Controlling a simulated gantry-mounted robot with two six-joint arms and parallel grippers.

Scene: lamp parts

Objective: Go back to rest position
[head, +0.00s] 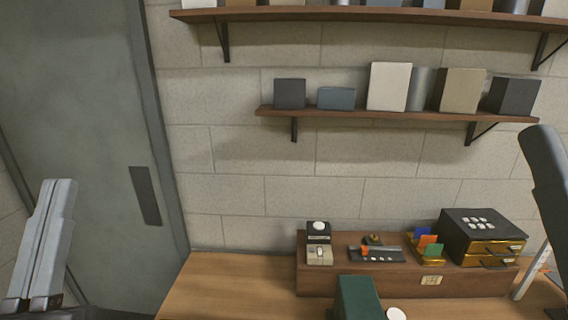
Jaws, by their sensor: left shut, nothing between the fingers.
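My left gripper (58,188) is at the lower left, in front of the grey door. Its two grey fingers point up and lie together, shut and empty. It is well apart from the table and everything on it. No lamp parts can be made out for certain. A dark green block (358,298) and a white disc (396,314) show at the bottom edge, partly cut off.
The wooden table (215,285) is bare at its left. A wooden riser (340,284) holds a small device (319,252), a dark tray (376,254), coloured cards (428,243) and a black drawer box (482,236). Two wall shelves (350,114) hold several boxes. The grey door (85,110) is shut.

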